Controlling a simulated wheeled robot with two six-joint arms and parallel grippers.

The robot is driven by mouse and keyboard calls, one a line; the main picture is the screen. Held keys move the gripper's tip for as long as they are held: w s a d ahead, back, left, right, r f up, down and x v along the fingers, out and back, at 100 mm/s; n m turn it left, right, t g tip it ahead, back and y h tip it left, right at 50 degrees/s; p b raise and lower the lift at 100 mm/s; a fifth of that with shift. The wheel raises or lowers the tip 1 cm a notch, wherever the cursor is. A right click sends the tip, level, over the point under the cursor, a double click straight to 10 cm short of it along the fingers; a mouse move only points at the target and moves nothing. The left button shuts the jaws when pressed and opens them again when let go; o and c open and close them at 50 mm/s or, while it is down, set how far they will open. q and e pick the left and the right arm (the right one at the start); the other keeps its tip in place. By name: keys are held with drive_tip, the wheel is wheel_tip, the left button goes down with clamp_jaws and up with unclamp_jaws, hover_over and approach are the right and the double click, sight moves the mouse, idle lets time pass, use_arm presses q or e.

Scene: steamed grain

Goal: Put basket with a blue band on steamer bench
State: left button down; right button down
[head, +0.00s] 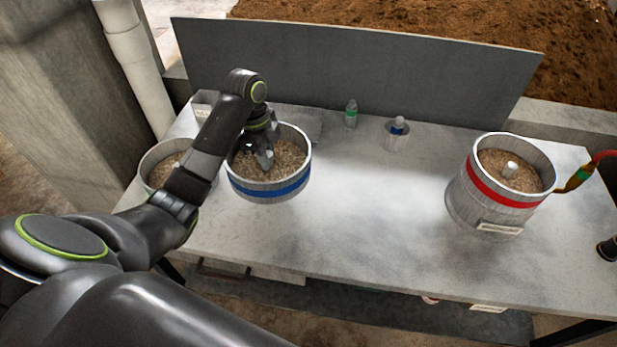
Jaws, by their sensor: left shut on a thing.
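The round metal basket with a blue band (268,193) is full of brown grain and stands left of the middle in the head view. My left gripper (263,161) reaches down inside its rim and is shut at the grain. The part it grips is hidden by the fingers. The basket looks about upright; I cannot tell whether it is lifted off the grey bench top (370,220). My right gripper is not in view.
A second grain basket (150,158) is partly behind my left arm. Two bottles (351,114) (397,127) stand near the grey back panel (350,70). The bench middle is clear.

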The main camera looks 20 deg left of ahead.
sight(270, 174)
use_arm(q)
drive_tip(key=shift+d+f+b, duration=0.1)
drive_tip(key=shift+f+b, duration=0.25)
drive_tip(key=shift+f, duration=0.05)
wheel_tip(270, 174, down, 2)
drive_tip(key=shift+f+b, duration=0.1)
drive_tip(key=shift+b, duration=0.9)
drive_tip(key=shift+f+p, duration=0.5)
drive_tip(key=shift+f, duration=1.4)
drive_tip(key=shift+w+f, duration=0.1)
drive_tip(key=shift+f, duration=1.45)
